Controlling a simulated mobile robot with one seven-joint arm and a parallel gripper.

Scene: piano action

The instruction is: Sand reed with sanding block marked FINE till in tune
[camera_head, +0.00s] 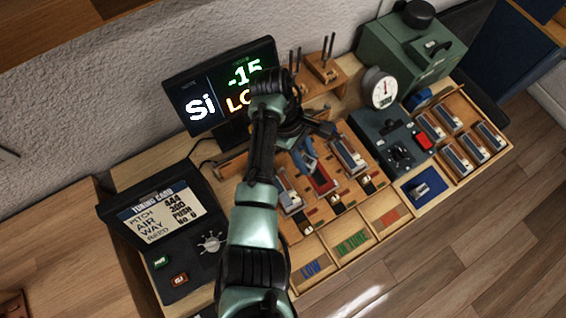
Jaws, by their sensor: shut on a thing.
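My gripper (307,143) is over the middle of the wooden reed rack, shut on a small blue piece (309,158) that my wrist partly hides. I cannot read a marking on it or tell whether it touches the rack. Just below it is a red-topped slot (322,181). Grey reed plates lie in slots to the left (290,200) and right (349,157). The tuner display (203,105) shows "Si", "-15" and a partly hidden orange "LO". The word FINE is not readable on any block.
A tuning card stand (158,215) with a dial is at the left. A round gauge (380,88), green machine (408,48) and tray of reed plates (462,125) are at the right.

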